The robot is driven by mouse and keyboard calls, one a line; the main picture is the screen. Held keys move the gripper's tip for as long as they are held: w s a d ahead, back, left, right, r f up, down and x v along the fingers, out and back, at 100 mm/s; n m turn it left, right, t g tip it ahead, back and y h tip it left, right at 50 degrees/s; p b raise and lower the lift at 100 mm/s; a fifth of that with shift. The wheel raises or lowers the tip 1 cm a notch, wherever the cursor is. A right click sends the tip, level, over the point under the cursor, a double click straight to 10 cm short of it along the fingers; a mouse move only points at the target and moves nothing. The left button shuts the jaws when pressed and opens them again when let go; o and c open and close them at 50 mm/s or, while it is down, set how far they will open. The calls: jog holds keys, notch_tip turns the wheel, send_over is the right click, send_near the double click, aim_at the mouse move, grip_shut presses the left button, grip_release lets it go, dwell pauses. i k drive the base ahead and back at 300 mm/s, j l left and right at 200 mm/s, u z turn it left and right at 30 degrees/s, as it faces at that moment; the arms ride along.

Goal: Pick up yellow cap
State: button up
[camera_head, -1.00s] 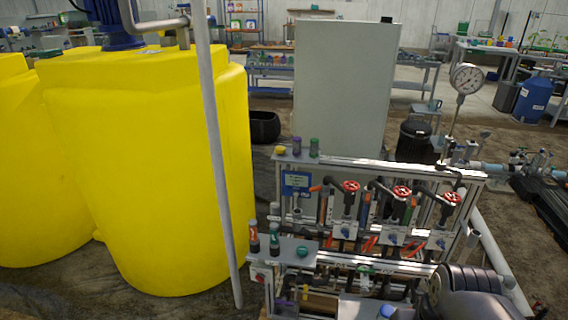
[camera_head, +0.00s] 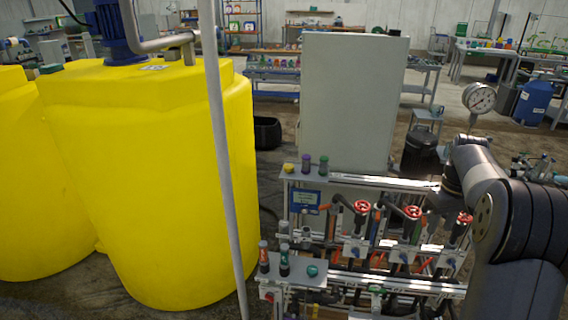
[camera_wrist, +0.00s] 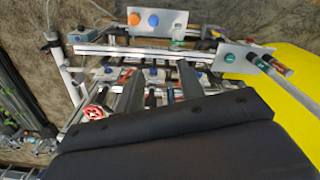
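A small yellow cap (camera_head: 289,168) sits on the small plate at the upper left corner of the pipe rack, left of a purple-topped and a green-topped bottle. It is not visible in the wrist view. My gripper (camera_wrist: 158,88) shows two dark fingers spread apart with nothing held between them. It is over the rack, away from the yellow cap. In the head view my arm reaches in from the right, and the gripper itself cannot be made out there.
A lower plate holds a green cap (camera_head: 312,270) and two bottles (camera_head: 284,260). Red valve wheels (camera_head: 361,207) line the rack (camera_head: 420,184). A pressure gauge (camera_head: 479,97) rises at the right. A grey pipe (camera_head: 222,150) and yellow tank (camera_head: 150,180) stand left; a grey cabinet (camera_head: 350,100) stands behind.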

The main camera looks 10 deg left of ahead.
aim_at(289, 168)
jog(key=i+j, duration=0.15)
jog(key=j, duration=0.2)
jog(key=i+j+z, duration=0.1)
jog(key=j, duration=0.3)
jog(key=i+j, duration=0.4)
jog(key=j, duration=0.35)
jog(key=i+j+z, duration=0.1)
jog(key=j, duration=0.25)
jog(key=i+j, duration=0.2)
jog(key=j, duration=0.2)
jog(key=i+j+z, duration=0.1)
jog(key=j, duration=0.3)
jog(key=i+j, duration=0.15)
jog(key=j, duration=0.25)
